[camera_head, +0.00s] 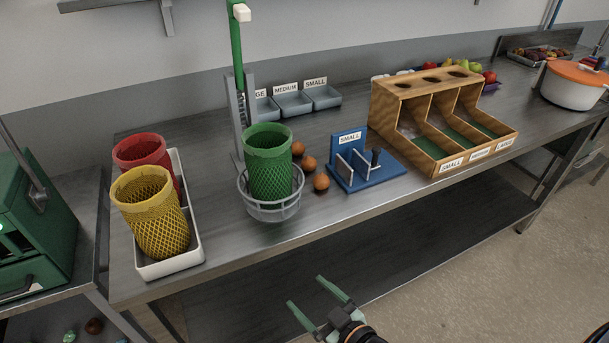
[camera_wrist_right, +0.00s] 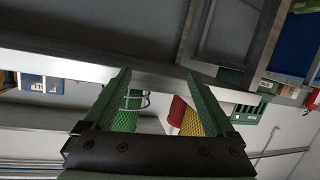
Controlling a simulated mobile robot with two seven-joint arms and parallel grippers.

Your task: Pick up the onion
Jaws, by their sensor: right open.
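Three round orange-brown items that look like onions sit on the metal table beside the green mesh basket: a back one (camera_head: 297,149), a middle one (camera_head: 308,164) and a front one (camera_head: 321,182). My right gripper (camera_head: 306,291) is open and empty, in front of the table's front edge and well apart from the onions. In the right wrist view its two green fingers (camera_wrist_right: 158,80) are spread, with nothing between them close by. I cannot make out the onions in that view. My left gripper is not in view.
The green mesh basket (camera_head: 270,170) stands in a wire ring left of the onions. A blue stand (camera_head: 368,178) labelled SMALL is just right of them, then a wooden sorting bin (camera_head: 400,108). Yellow (camera_head: 150,215) and red (camera_head: 143,150) baskets stand in a white tray (camera_head: 172,267) at left.

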